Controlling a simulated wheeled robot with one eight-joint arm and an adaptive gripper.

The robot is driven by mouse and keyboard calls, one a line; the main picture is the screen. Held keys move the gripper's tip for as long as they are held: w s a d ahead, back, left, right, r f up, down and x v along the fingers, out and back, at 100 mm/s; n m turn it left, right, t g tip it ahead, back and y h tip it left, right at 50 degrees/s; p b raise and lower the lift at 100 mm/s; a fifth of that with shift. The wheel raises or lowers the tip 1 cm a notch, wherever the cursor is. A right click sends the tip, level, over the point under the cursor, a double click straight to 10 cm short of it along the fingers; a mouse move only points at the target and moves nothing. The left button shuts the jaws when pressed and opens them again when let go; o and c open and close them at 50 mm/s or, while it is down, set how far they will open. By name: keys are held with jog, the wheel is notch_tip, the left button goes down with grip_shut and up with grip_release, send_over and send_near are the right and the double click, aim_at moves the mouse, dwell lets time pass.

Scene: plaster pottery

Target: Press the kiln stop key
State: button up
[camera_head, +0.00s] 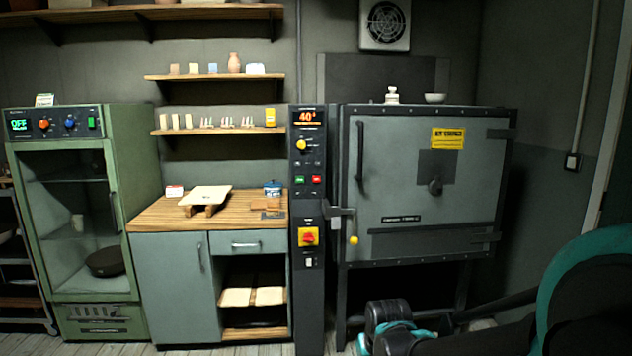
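The kiln (410,215) is a grey box with a shut front door on a dark stand. Its narrow black control column (308,270) stands at its left side. On the column, the red stop key (316,180) sits to the right of a green key (299,180), under a yellow knob (301,145) and an orange display (307,116) that seems to read about 40. The dark end of my arm shows at the bottom, right of and below the keys and well apart from them. I cannot make out its fingers.
A red and yellow rotary switch (308,237) is lower on the column. A door latch with a yellow ball (353,240) juts out beside it. A wooden-topped cabinet (170,215) and a green drying cabinet (90,220) stand to the left. Nothing visibly blocks the keys.

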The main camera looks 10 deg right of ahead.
grip_shut()
dwell(1.1)
